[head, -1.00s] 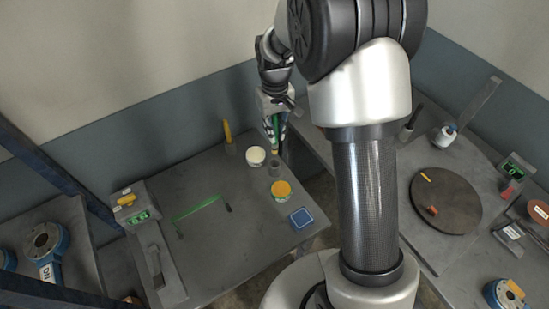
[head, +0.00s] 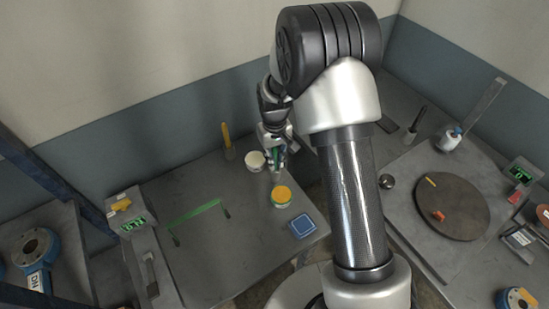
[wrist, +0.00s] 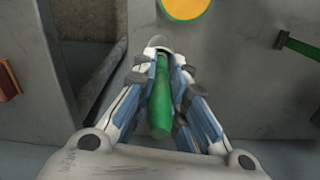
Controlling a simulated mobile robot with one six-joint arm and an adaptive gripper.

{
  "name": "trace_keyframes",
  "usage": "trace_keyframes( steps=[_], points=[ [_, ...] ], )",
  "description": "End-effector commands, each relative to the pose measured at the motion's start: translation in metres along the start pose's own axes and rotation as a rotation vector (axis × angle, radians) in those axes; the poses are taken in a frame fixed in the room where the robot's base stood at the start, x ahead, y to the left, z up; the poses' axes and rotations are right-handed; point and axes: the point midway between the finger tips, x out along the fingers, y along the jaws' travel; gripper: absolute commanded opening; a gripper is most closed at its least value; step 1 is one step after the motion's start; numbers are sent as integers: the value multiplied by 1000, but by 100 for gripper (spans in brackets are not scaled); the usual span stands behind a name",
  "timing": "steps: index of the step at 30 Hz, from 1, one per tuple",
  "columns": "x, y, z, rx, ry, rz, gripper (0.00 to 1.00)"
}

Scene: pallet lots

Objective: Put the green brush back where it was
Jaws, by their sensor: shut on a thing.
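The green brush (wrist: 161,105) is between the fingers of my gripper (wrist: 163,65), its handle towards the wrist camera. In the head view my gripper (head: 276,160) is low over the right part of the left table, and only a bit of green shows between its fingers. A small grey round holder (wrist: 157,42) shows at the brush's far end in the wrist view. The brush's lower end is hidden, so I cannot tell whether it is inside the holder.
A jar with an orange top (head: 282,194) stands close in front of the gripper. A pale-topped jar (head: 255,160) and an upright yellow-handled tool (head: 227,140) stand to the left.

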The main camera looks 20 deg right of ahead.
Motion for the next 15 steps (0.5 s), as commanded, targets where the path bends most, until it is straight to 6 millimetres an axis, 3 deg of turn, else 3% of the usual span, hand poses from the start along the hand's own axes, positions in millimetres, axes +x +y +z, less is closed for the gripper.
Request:
trace_keyframes(
  steps=[5,6,15],
  points=[
    [4,0,0,0,-1,0,0],
    [3,0,0,0,-1,0,16],
    [3,0,0,0,-1,0,33]
  ],
)
